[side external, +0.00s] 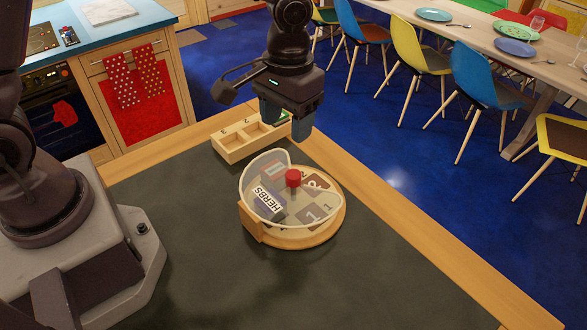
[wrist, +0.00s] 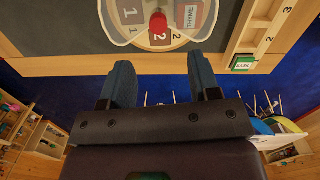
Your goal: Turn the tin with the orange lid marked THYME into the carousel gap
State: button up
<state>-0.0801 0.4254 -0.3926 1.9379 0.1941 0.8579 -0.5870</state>
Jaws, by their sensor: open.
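The round wooden carousel (side external: 318,232) stands on the dark table top, with a red knob (side external: 292,178) at its centre. A clear cover with a pale rim and a HERBS label (side external: 267,198) lies over much of it; the exact gap is hard to make out. In the wrist view a tin marked THYME (wrist: 190,17), with a reddish-orange top, sits on the carousel beside the red knob (wrist: 158,22), apparently under the cover. My gripper (side external: 287,128) is open and empty, above and behind the carousel near the tray. Its two fingers (wrist: 162,85) show apart in the wrist view.
A wooden tray (side external: 236,152) with numbered compartments stands behind the carousel. A green-topped tin (wrist: 243,63), its label apparently reading BASE, is at the tray's end. The table's wooden edge (side external: 400,220) runs behind and right. Dark table top is free in front.

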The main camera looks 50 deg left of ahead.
aim_at(294, 174)
jog(key=shift+n, duration=0.8)
jog(key=f, duration=0.8)
jog(key=w+f, duration=0.1)
jog(key=f, duration=0.3)
jog(key=shift+w+d+f, duration=0.1)
jog(key=shift+d, duration=0.05)
jog(key=c, duration=0.9)
